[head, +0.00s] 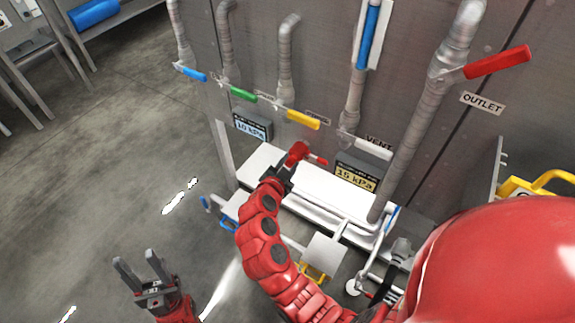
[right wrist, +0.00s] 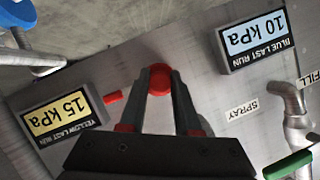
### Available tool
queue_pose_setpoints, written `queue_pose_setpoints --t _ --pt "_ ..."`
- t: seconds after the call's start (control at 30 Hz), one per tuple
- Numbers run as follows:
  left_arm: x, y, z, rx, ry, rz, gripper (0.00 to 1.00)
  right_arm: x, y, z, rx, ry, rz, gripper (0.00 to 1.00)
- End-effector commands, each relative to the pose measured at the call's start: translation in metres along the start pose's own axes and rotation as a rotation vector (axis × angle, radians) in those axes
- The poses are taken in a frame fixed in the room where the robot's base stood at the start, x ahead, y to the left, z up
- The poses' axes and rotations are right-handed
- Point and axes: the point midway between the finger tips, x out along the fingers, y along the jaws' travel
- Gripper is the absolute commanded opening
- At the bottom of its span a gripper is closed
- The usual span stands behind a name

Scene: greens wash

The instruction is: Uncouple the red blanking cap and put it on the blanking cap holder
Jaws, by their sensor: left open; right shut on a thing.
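My right gripper (head: 285,175) reaches down to the front of the grey panel and is shut on the red blanking cap (head: 298,151). In the right wrist view the cap (right wrist: 160,76) shows as a red round piece between the two fingertips (right wrist: 160,95). I cannot tell whether it still sits on a coupling, as the fingers hide what is behind it. A small red peg-like piece (head: 318,160) is just right of the cap; it also shows in the right wrist view (right wrist: 112,96). My left gripper (head: 142,270) is open and empty above the floor. I cannot identify the cap holder.
A 10 kPa display (head: 252,127) and a 15 kPa display (head: 356,174) flank the cap on the panel. Above are pipes with blue, green, yellow, white and red (head: 497,62) handles. A white ledge with pipework (head: 345,205) lies below. Floor at left is clear.

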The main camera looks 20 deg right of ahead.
Motion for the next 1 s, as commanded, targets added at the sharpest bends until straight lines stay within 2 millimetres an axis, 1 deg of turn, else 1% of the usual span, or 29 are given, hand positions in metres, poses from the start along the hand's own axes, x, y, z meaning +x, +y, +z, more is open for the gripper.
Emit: queue_pose_setpoints --t 0.13,0.17,0.3,0.33,0.6,0.73,0.87,1.0 --pt "-0.001 0.0 0.0 0.0 0.0 0.0 0.5 0.004 0.0 -0.003 0.001 0.004 0.0 0.0" --pt "-0.001 0.0 0.0 0.0 0.0 0.0 0.5 0.003 0.0 -0.003 0.001 0.003 0.0 0.36" --pt "-0.001 0.0 0.0 0.0 0.0 0.0 0.5 0.003 0.0 -0.002 0.001 0.002 0.0 0.62" --pt "-0.001 0.0 0.0 0.0 0.0 0.0 0.5 0.003 0.0 -0.002 0.001 0.002 0.0 0.66" --pt "-0.001 0.0 0.0 0.0 0.0 0.0 0.5 0.003 0.0 -0.002 0.001 0.001 0.0 0.66" --pt "-0.001 0.0 0.0 0.0 0.0 0.0 0.5 -0.005 -0.001 -0.001 0.0 -0.001 -0.002 0.66" --pt "-0.001 0.0 0.0 0.0 0.0 0.0 0.5 -0.028 -0.001 0.0 -0.001 -0.002 -0.005 0.66" --pt "-0.001 0.0 0.0 0.0 0.0 0.0 0.5 -0.063 -0.002 0.0 -0.003 -0.002 -0.008 0.66"
